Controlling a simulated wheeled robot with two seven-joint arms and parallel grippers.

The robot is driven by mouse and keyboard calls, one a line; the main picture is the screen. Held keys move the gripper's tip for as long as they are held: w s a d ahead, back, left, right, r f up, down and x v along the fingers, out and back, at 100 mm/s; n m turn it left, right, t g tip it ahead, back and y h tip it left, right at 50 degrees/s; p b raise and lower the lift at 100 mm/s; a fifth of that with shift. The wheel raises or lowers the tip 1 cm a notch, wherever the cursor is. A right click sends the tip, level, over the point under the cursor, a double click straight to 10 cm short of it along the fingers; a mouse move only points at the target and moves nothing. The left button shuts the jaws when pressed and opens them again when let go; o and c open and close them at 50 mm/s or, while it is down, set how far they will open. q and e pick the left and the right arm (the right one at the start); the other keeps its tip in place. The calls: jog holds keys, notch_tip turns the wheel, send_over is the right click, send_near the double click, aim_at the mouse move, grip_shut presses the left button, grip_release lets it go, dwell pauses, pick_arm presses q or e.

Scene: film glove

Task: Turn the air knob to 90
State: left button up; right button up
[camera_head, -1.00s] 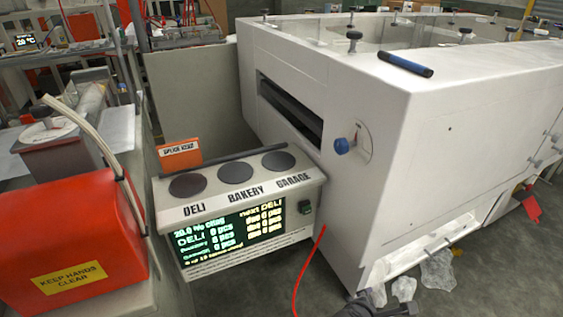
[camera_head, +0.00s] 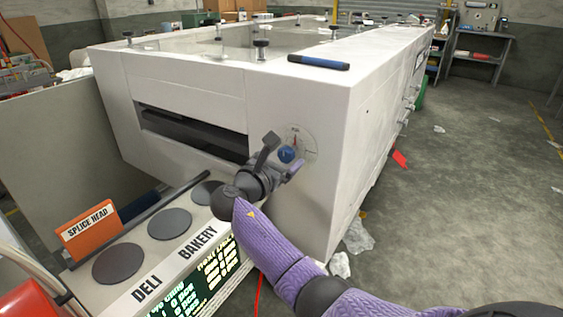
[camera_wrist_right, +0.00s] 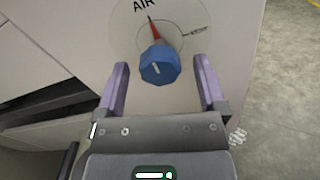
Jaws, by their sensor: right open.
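The blue air knob (camera_head: 287,154) is on the front face of the white machine, on a round dial plate (camera_head: 303,142). My left gripper is not in view.
The white machine (camera_head: 215,85) has a dark slot (camera_head: 190,132) left of the knob. An orange SPLICE HEAD sign (camera_head: 88,232) is at left. Floor at right is mostly clear.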

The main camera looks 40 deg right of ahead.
jog(key=shift+w+d, duration=0.15)
jog(key=shift+d, duration=0.45)
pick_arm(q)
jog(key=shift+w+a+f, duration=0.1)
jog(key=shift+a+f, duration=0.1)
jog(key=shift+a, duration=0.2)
pick_arm(e)
grip_shut()
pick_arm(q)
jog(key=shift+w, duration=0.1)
